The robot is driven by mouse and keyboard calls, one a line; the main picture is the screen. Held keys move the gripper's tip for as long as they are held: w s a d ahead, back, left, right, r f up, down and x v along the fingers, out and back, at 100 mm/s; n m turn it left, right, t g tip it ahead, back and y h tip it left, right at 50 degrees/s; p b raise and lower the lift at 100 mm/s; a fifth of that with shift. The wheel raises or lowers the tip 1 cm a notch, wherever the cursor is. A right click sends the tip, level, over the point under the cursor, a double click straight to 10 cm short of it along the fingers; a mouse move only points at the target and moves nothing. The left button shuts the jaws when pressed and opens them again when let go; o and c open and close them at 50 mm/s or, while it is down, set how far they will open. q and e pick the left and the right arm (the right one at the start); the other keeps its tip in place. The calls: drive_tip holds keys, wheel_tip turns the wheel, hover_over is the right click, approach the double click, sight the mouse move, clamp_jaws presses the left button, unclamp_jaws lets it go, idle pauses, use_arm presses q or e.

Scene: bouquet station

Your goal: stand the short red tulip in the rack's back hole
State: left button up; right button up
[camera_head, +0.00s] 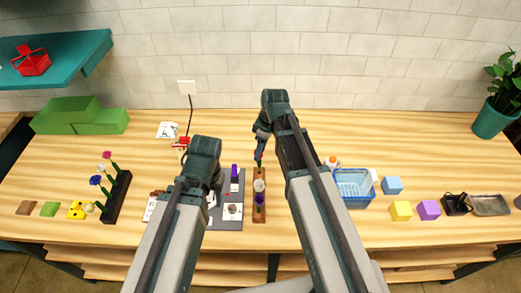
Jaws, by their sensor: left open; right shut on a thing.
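The narrow brown wooden rack (259,215) stands upright to the picture in the middle of the table, running front to back. A pale bloom (259,185) and a darker purple and green one stand in its nearer part. My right gripper (259,150) is above the rack's back end, shut on a slim flower; a green stem shows below the jaws. The bloom is mostly hidden, so I cannot clearly make out the red tulip, nor whether its stem is in the back hole. My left gripper (203,174) is open, left of the rack, its fingers largely hidden by my arm.
A dark rack (120,195) with several flowers stands at left. A grey mat (229,222) with cards and a purple item lies just left of the brown rack. A blue basket (354,187) and coloured cubes are at right. The table's back strip is mostly clear.

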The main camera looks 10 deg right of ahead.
drive_tip(key=shift+f+b, duration=1.3)
idle(2.5)
idle(0.7)
drive_tip(key=o, duration=0.9)
drive_tip(key=shift+r, duration=0.2)
drive_tip(key=shift+s+d+r+p, duration=0.1)
drive_tip(key=shift+d+r+p, duration=0.1)
drive_tip(key=shift+r+p, duration=0.85)
drive_tip(key=shift+d+r+p, duration=0.15)
drive_tip(key=shift+r+p, duration=0.85)
drive_tip(key=shift+p, duration=0.1)
drive_tip(key=shift+s+d+r+p, duration=0.1)
drive_tip(key=shift+d+r+p, duration=0.1)
drive_tip(key=shift+r+p, duration=0.85)
drive_tip(key=shift+o, duration=0.2)
drive_tip(key=shift+f, duration=0.1)
drive_tip(key=o, duration=0.3)
